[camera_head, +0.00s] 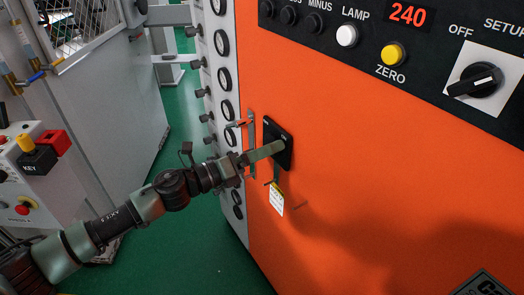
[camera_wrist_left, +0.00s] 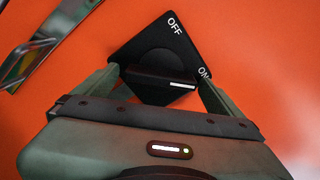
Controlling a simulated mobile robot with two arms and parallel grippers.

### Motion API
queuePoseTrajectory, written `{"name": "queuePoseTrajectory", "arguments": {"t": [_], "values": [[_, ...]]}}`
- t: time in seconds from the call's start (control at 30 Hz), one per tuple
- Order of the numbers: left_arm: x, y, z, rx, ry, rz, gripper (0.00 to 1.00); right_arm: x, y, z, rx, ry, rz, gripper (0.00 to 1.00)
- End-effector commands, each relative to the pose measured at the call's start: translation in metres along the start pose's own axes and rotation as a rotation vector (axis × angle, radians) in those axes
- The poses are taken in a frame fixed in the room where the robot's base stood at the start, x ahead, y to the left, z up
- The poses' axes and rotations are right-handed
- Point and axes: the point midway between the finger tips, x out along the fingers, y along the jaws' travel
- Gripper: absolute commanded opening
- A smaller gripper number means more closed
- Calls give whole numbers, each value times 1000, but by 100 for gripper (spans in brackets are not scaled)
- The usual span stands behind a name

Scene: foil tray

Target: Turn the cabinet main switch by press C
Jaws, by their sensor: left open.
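The main switch (camera_head: 284,157) is a black plate on the orange cabinet front, partly covered by my left gripper (camera_head: 268,151) in the head view. In the left wrist view the switch plate (camera_wrist_left: 150,38) shows the words OFF and ON. Its black bar handle (camera_wrist_left: 160,77) has a white mark at its right end, close to ON. My left gripper (camera_wrist_left: 158,82) is open, with one finger on each side of the handle. I cannot tell whether the fingers touch it. My right gripper is in neither view.
A metal pull handle (camera_head: 251,150) is just left of the switch. A white tag (camera_head: 277,199) hangs below it. A control panel (camera_head: 430,50) with a LAMP button, ZERO button and rotary OFF/SETUP knob is above. A KEY box (camera_head: 38,159) stands at far left.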

Motion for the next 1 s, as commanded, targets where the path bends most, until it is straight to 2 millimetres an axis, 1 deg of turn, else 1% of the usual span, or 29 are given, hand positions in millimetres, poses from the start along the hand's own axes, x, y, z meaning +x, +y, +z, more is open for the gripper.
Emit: {"name": "queuePoseTrajectory", "arguments": {"t": [0.07, 0.17, 0.2, 0.3, 0.47, 0.67, 0.87, 1.0], "values": [[0, 0, 0, 0, 0, 0, 98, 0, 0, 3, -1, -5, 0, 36], [0, 0, 0, -1, 0, 0, 73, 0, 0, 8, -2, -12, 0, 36], [0, 0, 0, -1, 0, 0, 62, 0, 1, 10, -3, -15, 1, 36], [0, 0, 0, -1, 0, 1, 36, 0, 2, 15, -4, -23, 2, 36], [-1, 0, 0, -8, 0, 1, 36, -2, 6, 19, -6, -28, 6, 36], [-1, -1, 1, -63, 0, 1, 36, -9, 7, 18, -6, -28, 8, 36], [-1, -3, 2, -191, 0, 3, 36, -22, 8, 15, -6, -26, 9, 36], [0, -5, 3, -314, 0, 1, 36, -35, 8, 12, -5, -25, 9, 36]]}}
